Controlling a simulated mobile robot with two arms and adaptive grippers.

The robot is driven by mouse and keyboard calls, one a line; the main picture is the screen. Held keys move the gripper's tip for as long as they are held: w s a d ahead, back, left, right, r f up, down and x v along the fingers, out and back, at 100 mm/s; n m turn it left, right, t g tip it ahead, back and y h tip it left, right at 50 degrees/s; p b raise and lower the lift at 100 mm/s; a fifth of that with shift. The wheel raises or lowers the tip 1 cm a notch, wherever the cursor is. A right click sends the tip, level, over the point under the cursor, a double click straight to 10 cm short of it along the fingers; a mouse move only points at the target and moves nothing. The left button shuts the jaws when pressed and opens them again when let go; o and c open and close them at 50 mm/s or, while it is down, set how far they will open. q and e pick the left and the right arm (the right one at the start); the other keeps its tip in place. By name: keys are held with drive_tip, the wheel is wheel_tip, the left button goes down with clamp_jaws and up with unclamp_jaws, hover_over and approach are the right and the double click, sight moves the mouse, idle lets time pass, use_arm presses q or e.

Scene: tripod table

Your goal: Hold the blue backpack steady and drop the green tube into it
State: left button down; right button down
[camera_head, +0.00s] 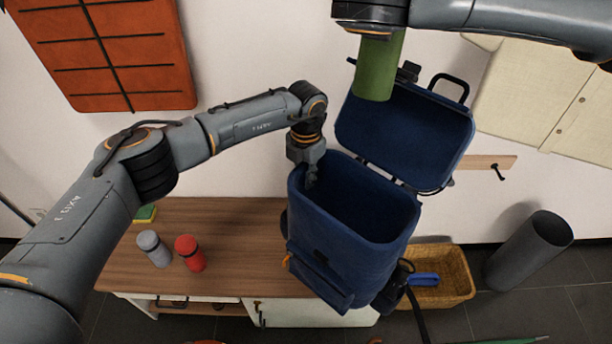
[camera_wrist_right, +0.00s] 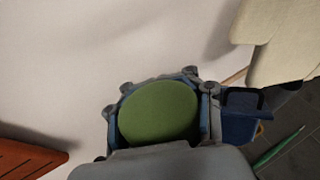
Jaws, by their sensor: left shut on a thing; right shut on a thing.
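The blue backpack (camera_head: 345,255) hangs upright over the right part of the table with its lid (camera_head: 405,135) open and its mouth facing up. My left gripper (camera_head: 312,178) is shut on the backpack at its back left rim. The green tube (camera_head: 379,68) points downward above the backpack, in front of the open lid in the head view. My right gripper (camera_wrist_right: 160,112) is shut around the green tube, whose round end (camera_wrist_right: 158,112) fills the jaws in the right wrist view. Part of the backpack (camera_wrist_right: 240,120) shows there to the right of the gripper.
A wooden table (camera_head: 235,230) bears a grey bottle (camera_head: 154,249) and a red bottle (camera_head: 190,253) on its left. A wicker basket (camera_head: 445,275) with a blue thing inside and a grey bin (camera_head: 530,250) stand on the right. A wooden rail with hooks (camera_head: 485,162) is behind.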

sight(381, 45)
use_arm(q)
drive_tip(key=shift+w+a+r, duration=0.1)
use_arm(e)
drive_tip(key=shift+f, duration=1.85)
drive_tip(key=shift+c, duration=2.3)
unclamp_jaws()
drive_tip(key=shift+s, duration=0.1)
drive_tip(key=v, duration=1.1)
drive_tip(key=shift+s, duration=0.4)
drive_tip(key=shift+a+r, duration=0.1)
drive_tip(key=shift+a, duration=0.1)
use_arm(q)
drive_tip(key=c, duration=1.3)
unclamp_jaws()
drive_tip(key=shift+c, duration=0.2)
